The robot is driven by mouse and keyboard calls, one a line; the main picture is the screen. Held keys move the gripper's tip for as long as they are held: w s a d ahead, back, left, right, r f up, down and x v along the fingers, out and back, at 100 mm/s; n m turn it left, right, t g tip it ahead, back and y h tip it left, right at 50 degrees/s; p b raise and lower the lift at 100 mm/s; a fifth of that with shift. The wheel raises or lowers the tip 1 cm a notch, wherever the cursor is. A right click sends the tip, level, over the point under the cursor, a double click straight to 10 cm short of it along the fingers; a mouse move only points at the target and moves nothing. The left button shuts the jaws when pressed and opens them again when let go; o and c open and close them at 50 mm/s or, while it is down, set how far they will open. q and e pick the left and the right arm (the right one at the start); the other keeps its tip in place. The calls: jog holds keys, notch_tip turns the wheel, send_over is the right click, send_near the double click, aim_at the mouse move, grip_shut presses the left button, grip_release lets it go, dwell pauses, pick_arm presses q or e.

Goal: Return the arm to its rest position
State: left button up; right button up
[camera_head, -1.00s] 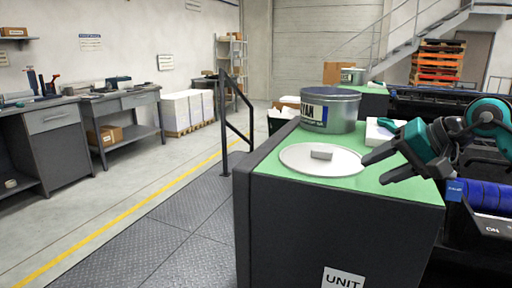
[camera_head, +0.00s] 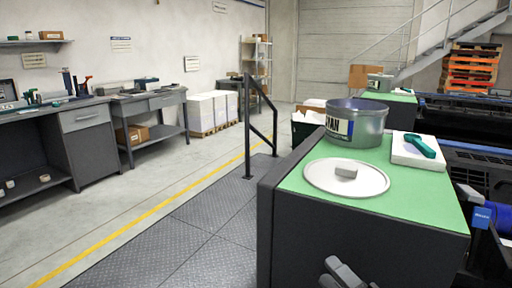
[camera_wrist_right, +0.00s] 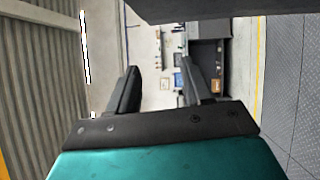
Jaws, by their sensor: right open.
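My right gripper (camera_head: 335,272) shows at the bottom edge of the head view, low in front of the dark cabinet. Only its dark grey fingers show there. In the right wrist view its two fingers (camera_wrist_right: 158,68) stand apart with nothing between them. The rest of my right arm is out of the head view. My left gripper is not in view.
The cabinet's green top (camera_head: 425,205) bears an open ink tin (camera_head: 357,126), a round white lid (camera_head: 320,181) with a grey block (camera_head: 346,172) on it, and a white pad (camera_head: 408,157) with a teal tool (camera_head: 420,145). A dark handrail (camera_head: 274,125) stands left; the walkway is clear.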

jog(key=s+d+f+m+g+h+p, duration=0.1)
jog(key=s+f+m+g+h, duration=0.5)
jog(key=s+f+m, duration=1)
notch_tip(320, 180, down, 3)
jog(key=d+m+h, duration=0.1)
jog(key=m, duration=0.4)
jog(key=shift+s+d+m+g+h+p, duration=0.2)
jog(key=shift+d+m+g+h+p, duration=0.1)
jog(key=shift+m+p, duration=0.1)
